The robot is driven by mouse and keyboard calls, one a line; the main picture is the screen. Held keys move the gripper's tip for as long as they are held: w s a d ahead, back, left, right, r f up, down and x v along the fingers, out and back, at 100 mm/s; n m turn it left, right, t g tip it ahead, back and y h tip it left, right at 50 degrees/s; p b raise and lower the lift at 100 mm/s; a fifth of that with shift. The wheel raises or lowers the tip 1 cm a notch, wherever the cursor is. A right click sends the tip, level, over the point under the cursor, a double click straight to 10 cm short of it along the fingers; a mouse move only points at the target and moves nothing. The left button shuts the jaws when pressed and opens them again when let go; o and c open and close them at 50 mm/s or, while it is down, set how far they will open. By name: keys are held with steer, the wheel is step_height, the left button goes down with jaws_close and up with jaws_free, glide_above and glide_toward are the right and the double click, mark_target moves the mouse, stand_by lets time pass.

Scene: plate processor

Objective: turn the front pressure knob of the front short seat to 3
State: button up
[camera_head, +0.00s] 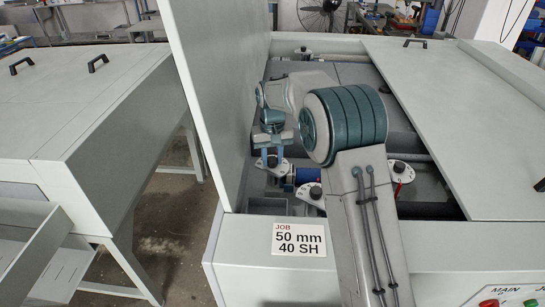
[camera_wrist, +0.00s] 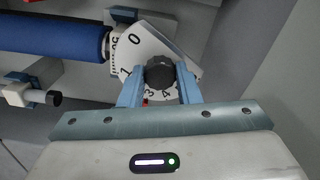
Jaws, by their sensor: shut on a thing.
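In the wrist view a black round knob (camera_wrist: 159,73) sits on a white dial plate (camera_wrist: 150,47). The numbers 0, 1, 3 and 4 show on the plate; other marks are covered. My gripper (camera_wrist: 160,80) is shut on this knob, with one blue finger on each side. A small red mark shows beside the left finger, close to the 3; I cannot tell its exact reading. In the head view my gripper (camera_head: 272,158) reaches down into the machine's open bay at its left side, and hides most of the knob.
A blue roller (camera_wrist: 50,40) lies left of the dial. A white fitting with a black end (camera_wrist: 35,96) is below it. Other dials stand at the front (camera_head: 312,192) and right (camera_head: 398,172) of the bay. A tall panel (camera_head: 220,90) rises close on the left. The job card (camera_head: 299,240) reads 50 mm, 40 SH.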

mark_target(272, 159)
steer(key=shift+r, duration=0.15)
steer(key=o, duration=1)
step_height(272, 159, up, 14)
steer(key=shift+f+b, duration=0.15)
steer(key=shift+b, duration=0.3)
